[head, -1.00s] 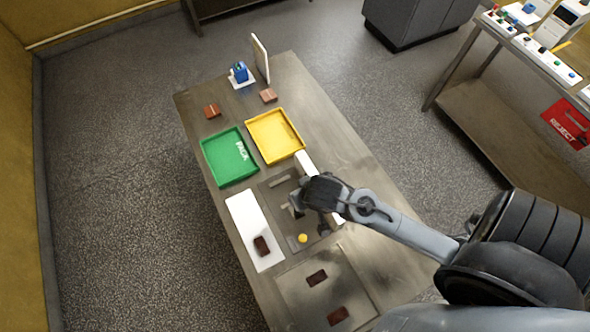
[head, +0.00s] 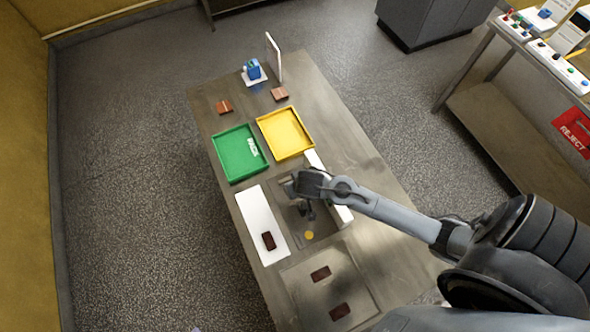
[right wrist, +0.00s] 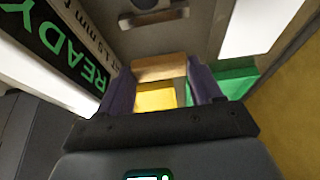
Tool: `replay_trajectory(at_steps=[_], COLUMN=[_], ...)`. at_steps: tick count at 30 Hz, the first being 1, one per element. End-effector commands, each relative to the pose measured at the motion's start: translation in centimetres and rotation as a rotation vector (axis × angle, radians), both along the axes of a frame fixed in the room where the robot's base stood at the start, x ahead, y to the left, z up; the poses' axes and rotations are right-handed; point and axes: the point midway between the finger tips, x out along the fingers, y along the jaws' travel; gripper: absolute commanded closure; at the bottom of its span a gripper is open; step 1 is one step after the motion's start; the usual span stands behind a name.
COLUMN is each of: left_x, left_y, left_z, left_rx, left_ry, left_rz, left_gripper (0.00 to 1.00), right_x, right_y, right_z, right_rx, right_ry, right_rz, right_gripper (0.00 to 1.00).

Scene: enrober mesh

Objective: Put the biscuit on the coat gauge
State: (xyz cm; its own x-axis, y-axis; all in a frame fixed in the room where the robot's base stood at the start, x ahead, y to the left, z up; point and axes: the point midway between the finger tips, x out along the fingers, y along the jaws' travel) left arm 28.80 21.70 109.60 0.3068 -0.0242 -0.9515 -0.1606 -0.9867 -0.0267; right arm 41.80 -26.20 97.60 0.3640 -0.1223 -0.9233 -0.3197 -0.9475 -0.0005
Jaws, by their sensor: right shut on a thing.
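My right gripper (head: 290,188) is over the upper part of a dark grey station with a yellow button (head: 309,235), which looks like the coat gauge (head: 322,226). In the right wrist view, the purple-dark fingers of my right gripper (right wrist: 160,88) are shut on a tan block (right wrist: 160,67), apparently the biscuit. In the head view the biscuit is hidden by the gripper. A sign reading "READY" and "1.5 mm" (right wrist: 75,65) stands at the left in the right wrist view. My left gripper is not in view.
A green tray (head: 224,170) and a yellow tray (head: 263,124) stand behind the station. A white strip (head: 258,215) left of it carries a dark brown piece (head: 268,241). Two dark pieces (head: 320,273) lie on a front panel. Two reddish-brown pieces (head: 224,107) lie at the back.

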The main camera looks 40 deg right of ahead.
Motion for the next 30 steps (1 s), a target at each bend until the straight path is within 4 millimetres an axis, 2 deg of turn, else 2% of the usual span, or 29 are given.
replay_trajectory(at_steps=[3,8,15,18,30], left_x=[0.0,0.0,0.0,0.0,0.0], left_y=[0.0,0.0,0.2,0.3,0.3], left_z=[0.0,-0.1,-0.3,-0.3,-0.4], left_rx=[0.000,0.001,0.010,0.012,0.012], left_ry=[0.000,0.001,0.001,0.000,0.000], left_rz=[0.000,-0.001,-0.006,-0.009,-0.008], left_gripper=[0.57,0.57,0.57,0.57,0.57], right_x=[1.0,1.2,1.2,1.2,1.2], right_y=[-0.1,-0.2,-0.3,-0.3,-0.2], right_z=[-0.5,-1.1,-4.0,-4.6,-5.0], right_rx=[0.001,-0.001,-0.002,-0.002,0.000], right_ry=[0.000,0.001,0.001,-0.001,0.000], right_rz=[0.000,0.001,0.001,0.001,0.000], right_gripper=[0.52,0.52,0.52,0.52,0.52])
